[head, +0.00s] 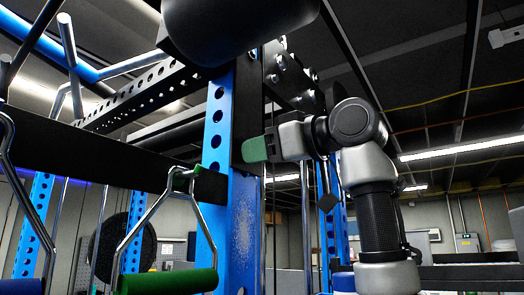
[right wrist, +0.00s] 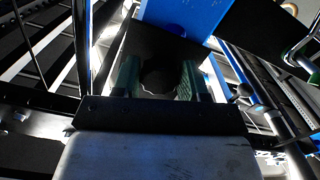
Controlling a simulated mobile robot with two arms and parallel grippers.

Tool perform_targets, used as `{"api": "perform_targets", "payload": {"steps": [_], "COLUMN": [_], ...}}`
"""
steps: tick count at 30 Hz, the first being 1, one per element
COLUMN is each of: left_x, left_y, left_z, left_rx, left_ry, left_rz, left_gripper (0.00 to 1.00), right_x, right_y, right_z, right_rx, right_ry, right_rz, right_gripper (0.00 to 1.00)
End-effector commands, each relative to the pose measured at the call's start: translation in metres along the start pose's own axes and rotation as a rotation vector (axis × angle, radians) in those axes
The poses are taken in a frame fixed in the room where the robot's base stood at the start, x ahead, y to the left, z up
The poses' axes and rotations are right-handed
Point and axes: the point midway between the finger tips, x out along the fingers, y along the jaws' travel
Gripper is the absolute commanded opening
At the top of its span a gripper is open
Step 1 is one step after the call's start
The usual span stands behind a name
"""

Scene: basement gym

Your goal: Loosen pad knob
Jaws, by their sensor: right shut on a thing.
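My right gripper (head: 256,149) reaches in from the right and is at the blue upright (head: 216,135), just below the black padded roller (head: 235,28). In the right wrist view its green fingers (right wrist: 159,80) stand on both sides of a dark round knob (right wrist: 160,82), and they are shut on it. The knob's outer edge shows between the fingers; the rest of it is hidden. In the head view the knob cannot be made out behind the fingers. My left gripper is in neither view.
A black horizontal bar (head: 95,150) with metal-framed handles, one with a green grip (head: 167,281), lies left of the upright. A perforated black beam (head: 135,100) runs behind. Black plates and bolts (head: 290,72) sit close above my right gripper.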

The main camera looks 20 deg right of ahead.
Motion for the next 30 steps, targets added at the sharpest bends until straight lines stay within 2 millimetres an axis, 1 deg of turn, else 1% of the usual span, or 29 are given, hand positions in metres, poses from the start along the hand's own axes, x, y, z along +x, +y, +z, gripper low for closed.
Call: {"api": "perform_targets", "payload": {"steps": [1, 5, 13, 16, 20, 27, 30], "left_x": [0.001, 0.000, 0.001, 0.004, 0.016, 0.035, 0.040], "left_y": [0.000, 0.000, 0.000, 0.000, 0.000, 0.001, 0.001], "left_z": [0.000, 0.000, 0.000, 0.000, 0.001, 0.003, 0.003], "left_rx": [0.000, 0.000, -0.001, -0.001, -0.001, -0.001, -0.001], "left_ry": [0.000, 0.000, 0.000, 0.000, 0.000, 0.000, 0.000], "left_rz": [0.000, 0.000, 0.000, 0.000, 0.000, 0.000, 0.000], "left_gripper": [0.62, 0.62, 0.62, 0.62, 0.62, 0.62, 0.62], "right_x": [0.001, 0.001, -0.001, -0.007, -0.027, -0.076, -0.092], "right_y": [-0.001, 0.000, 0.000, 0.000, -0.001, -0.001, 0.000], "right_z": [0.002, 0.001, 0.000, 0.001, 0.003, 0.004, 0.003], "right_rx": [-0.001, -0.001, 0.000, 0.000, 0.000, -0.001, 0.000], "right_ry": [-0.006, -0.004, -0.001, 0.001, 0.004, 0.001, 0.000], "right_rz": [-0.002, -0.001, 0.000, 0.001, 0.002, 0.003, 0.002], "right_gripper": [0.48, 0.68, 0.69, 0.69, 0.69, 0.69, 0.69]}}
